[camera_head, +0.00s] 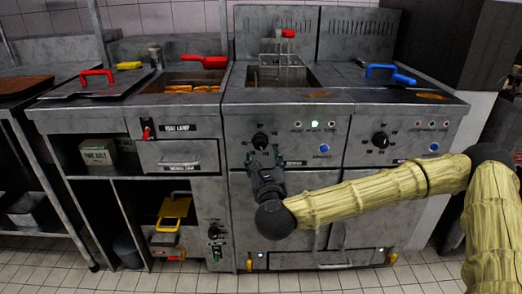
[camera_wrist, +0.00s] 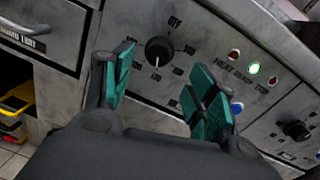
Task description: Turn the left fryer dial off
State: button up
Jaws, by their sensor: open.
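The left fryer dial (camera_head: 260,141) is a round black knob on the left half of the grey fryer's front panel. It also shows in the wrist view (camera_wrist: 159,50), with "OFF" lettering above it and a white pointer line toward its lower side. My gripper (camera_head: 264,160) is just below the dial in the head view. In the wrist view my gripper (camera_wrist: 165,85) has its teal finger pads spread apart, with the dial beyond and between them. The fingers do not appear to touch it. A green light (camera_head: 314,125) is lit right of the dial.
The right fryer dial (camera_head: 380,140) and blue buttons (camera_head: 324,148) are on the same panel. A basket with a red handle (camera_head: 288,33) stands in the left fryer well. A blue handle (camera_head: 390,74) lies on the right lid. Drawer fronts are left of the fryer.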

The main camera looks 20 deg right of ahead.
aim_at(261, 145)
jog(key=b+x, duration=0.1)
jog(key=x, duration=0.6)
jog(key=shift+w, duration=0.4)
jog(key=c, duration=1)
